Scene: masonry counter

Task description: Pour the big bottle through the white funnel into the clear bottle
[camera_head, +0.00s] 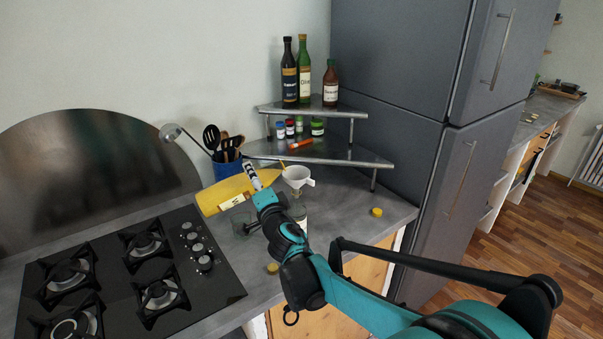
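The big bottle (217,194), yellow with a pale label, is tilted close to level, its base at the left and its neck toward the funnel. My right gripper (252,177) reaches across the bottle's body and appears shut on it; the fingertips are small here. The white funnel (298,177) stands just right of the bottle's neck. The clear bottle (299,213) is below the funnel, partly hidden by my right arm. I cannot tell whether liquid is flowing. My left gripper is not in view.
A gas hob (130,270) fills the left of the counter. A blue utensil pot (228,168) stands behind the big bottle. A corner shelf (340,157) holds jars and dark bottles. Yellow caps (376,212) lie on the counter. A clear glass (244,226) is near the hob.

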